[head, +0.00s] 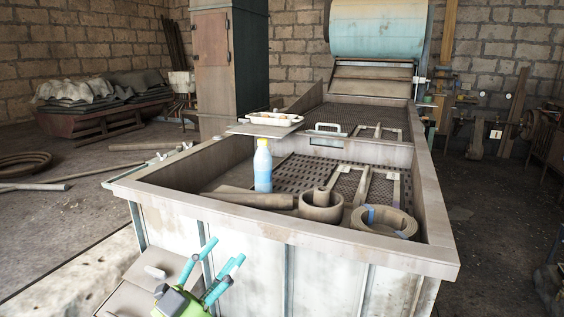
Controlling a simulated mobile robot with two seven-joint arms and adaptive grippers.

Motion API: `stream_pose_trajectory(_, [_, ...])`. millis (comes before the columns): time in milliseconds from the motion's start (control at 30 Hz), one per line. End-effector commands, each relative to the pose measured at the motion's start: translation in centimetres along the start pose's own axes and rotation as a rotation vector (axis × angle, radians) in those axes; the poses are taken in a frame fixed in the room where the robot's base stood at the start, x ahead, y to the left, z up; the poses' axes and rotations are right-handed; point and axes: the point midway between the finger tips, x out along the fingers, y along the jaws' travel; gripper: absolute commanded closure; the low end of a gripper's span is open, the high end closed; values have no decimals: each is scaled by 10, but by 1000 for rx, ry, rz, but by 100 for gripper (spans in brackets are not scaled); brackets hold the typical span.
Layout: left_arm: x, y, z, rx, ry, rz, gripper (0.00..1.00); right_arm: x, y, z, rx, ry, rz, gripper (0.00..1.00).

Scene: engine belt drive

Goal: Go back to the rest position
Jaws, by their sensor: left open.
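My left gripper (224,254), with cyan fingers and a green body, is at the bottom left of the head view. It is open, with its fingers spread and pointing up, and nothing shows between them. It stands in front of the near wall of a large pale metal bin (275,229), below the rim. My right gripper is not in view.
In the bin stand a blue bottle (263,167), a rolled belt (321,207) and a coiled belt with blue tape (384,222). A small grey ledge (140,285) lies left of my gripper. The floor at right is mostly clear.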

Motion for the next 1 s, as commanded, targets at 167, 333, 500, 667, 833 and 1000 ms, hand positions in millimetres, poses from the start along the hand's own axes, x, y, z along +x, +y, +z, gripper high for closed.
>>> stream_pose_trajectory(167, [-68, -7, 76, -220, -450, -263, 46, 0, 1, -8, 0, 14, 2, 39])
stream_pose_trajectory(333, [-171, 41, 136, -398, -954, -292, 46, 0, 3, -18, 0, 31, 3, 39])
stream_pose_trajectory(500, [-259, 100, 143, -529, -1320, -175, 46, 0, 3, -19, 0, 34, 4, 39])
stream_pose_trajectory(667, [-314, 141, 128, -615, -1533, -41, 46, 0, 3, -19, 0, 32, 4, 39])
stream_pose_trajectory(833, [-360, 175, 102, -696, -1696, 111, 46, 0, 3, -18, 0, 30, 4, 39])
stream_pose_trajectory(1000, [-384, 202, 104, -731, -1776, 201, 46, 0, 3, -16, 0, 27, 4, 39])
